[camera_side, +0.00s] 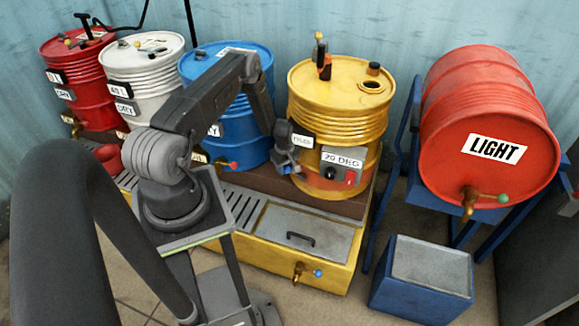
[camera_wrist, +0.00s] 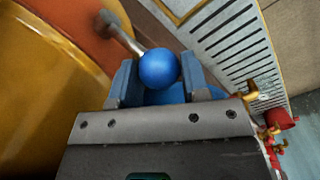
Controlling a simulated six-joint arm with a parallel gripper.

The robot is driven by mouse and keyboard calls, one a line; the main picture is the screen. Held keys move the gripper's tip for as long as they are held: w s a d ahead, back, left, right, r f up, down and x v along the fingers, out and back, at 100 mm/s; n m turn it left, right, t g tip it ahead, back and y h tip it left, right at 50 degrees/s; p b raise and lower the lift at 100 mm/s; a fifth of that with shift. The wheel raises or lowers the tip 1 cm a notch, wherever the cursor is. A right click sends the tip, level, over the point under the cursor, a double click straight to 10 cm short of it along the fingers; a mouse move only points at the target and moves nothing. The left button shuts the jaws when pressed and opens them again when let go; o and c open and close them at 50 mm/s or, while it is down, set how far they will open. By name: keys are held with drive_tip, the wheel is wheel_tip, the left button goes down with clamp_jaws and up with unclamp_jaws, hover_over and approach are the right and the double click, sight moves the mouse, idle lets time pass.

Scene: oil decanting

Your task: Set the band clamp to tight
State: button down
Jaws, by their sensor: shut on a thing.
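The yellow drum (camera_side: 340,105) stands upright with an orange band (camera_side: 328,184) around its lower part; the band also shows in the wrist view (camera_wrist: 72,25). A metal lever (camera_wrist: 122,36) with a blue ball knob (camera_wrist: 158,68) sticks out from the band, and I take it to be the band clamp's lever. My gripper (camera_wrist: 160,84) is shut on the blue knob, one finger on each side. In the side view my gripper (camera_side: 290,165) is at the drum's lower left, and the knob is hidden there. No tight or loose marking is readable.
A grey control box (camera_side: 341,170) labelled "20 DEG" sits on the band's front. Blue (camera_side: 240,120), white (camera_side: 143,75) and red (camera_side: 85,90) drums stand left. A slotted grate (camera_wrist: 232,45) and brass taps (camera_wrist: 252,92) lie beyond my gripper. A red drum (camera_side: 490,125) lies on a blue stand.

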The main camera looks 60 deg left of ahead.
drive_tip(key=s+a+f, duration=0.2)
drive_tip(key=s+f, duration=0.1)
drive_tip(key=f, duration=0.4)
drive_tip(key=shift+a+f, duration=0.3)
drive_tip(key=shift+s+d+f, duration=0.1)
drive_tip(key=shift+s, duration=0.1)
idle(0.5)
drive_tip(key=c, duration=0.8)
unclamp_jaws()
drive_tip(key=shift+o, duration=0.9)
wheel_tip(320, 180, up, 17)
drive_tip(key=w, duration=0.1)
drive_tip(key=shift+a+f+h, duration=0.2)
drive_tip(key=shift+a+h, duration=0.1)
drive_tip(key=shift+a, duration=0.1)
drive_tip(key=shift+w, duration=0.15)
